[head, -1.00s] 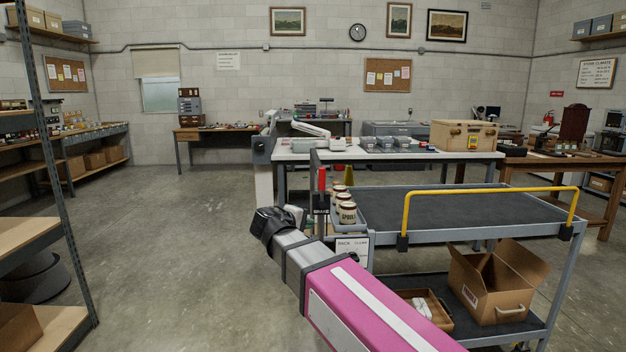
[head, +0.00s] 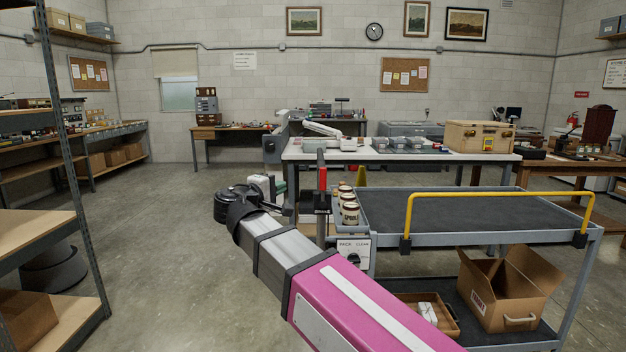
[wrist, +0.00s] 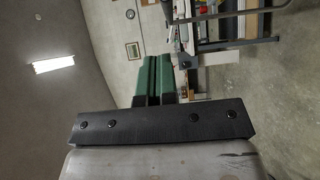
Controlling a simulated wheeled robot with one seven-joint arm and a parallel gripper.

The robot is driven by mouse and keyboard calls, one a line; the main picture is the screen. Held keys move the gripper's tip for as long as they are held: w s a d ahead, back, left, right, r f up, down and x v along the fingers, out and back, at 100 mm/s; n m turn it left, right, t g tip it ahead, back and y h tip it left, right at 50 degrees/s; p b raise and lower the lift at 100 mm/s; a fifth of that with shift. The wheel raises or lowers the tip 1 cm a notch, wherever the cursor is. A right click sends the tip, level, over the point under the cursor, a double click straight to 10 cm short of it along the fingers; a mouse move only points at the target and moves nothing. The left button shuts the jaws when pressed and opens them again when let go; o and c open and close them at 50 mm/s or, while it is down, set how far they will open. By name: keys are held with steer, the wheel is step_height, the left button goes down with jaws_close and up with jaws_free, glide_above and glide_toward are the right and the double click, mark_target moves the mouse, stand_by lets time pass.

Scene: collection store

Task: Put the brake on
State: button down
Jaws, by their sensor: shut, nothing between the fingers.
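The brake lever with a red grip (head: 323,179) stands upright on a dark post at the near left end of the grey cart (head: 470,241). A small dark label sits low on the post. My gripper (head: 281,187) shows its green fingers to the left of the lever, apart from it, partly hidden behind my wrist. In the wrist view the green fingers (wrist: 153,75) lie side by side, shut and empty. I cannot make out the lever clearly there.
Several labelled jars (head: 348,206) stand in a grey tray beside the lever. The cart has a yellow rail (head: 500,194) and an open cardboard box (head: 505,290) on its lower shelf. A white-topped table (head: 400,156) stands behind.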

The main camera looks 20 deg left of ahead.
mark_target(323, 187)
steer(key=shift+w, duration=0.15)
steer(key=s+d+x, duration=0.1)
steer(key=d+x, duration=0.1)
steer(key=x, duration=1)
steer(key=shift+w+d, duration=0.3)
steer(key=shift+d, duration=0.15)
steer(key=shift+d, duration=0.1)
